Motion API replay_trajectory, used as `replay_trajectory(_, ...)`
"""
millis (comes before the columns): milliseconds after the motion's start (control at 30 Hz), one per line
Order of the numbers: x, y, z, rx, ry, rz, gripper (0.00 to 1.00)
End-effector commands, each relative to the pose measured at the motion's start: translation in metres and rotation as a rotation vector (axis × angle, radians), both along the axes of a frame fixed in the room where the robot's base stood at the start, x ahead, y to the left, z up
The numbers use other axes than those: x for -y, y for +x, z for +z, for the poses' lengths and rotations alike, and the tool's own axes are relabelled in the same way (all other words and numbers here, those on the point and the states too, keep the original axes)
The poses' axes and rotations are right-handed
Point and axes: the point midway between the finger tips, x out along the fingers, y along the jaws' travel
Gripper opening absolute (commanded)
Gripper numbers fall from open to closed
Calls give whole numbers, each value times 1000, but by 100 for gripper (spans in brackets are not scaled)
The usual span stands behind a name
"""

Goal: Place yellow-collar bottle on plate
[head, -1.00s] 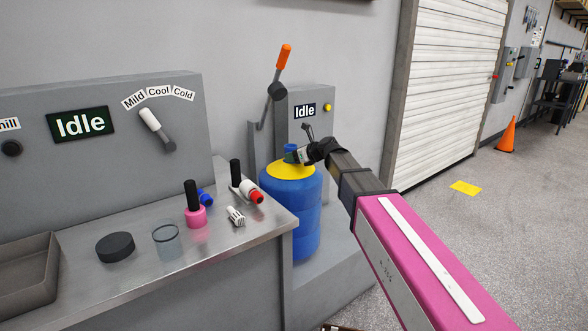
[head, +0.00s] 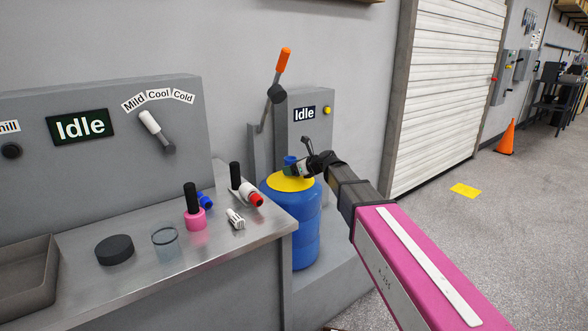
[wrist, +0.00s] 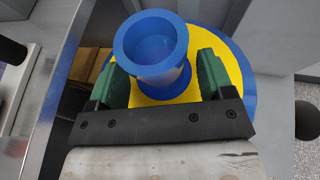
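A blue spool-shaped piece (head: 290,160) with a wide round rim stands on the yellow round top (head: 290,182) of a blue drum; the wrist view shows its hollow rim (wrist: 152,42) and the yellow top (wrist: 228,62) around it. My gripper (head: 303,169) is at this piece, reaching in from the right. In the wrist view my gripper's green fingers (wrist: 164,80) stand on either side of the piece, spread apart, with yellow showing between it and the right finger. I cannot make out a bottle with a yellow collar or a separate plate.
The steel bench (head: 215,258) left of the drum holds a pink-based bottle (head: 195,222), a red-tipped white bottle (head: 248,193), a clear cup (head: 165,243), a black disc (head: 115,250) and a grey tray (head: 30,280). An orange-handled lever (head: 284,62) rises behind the drum.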

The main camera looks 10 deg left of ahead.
Motion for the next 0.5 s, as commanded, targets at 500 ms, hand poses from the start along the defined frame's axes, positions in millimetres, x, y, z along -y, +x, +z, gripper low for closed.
replay_trajectory(500, 33, -17, 17, 1, 1, -2, 75)
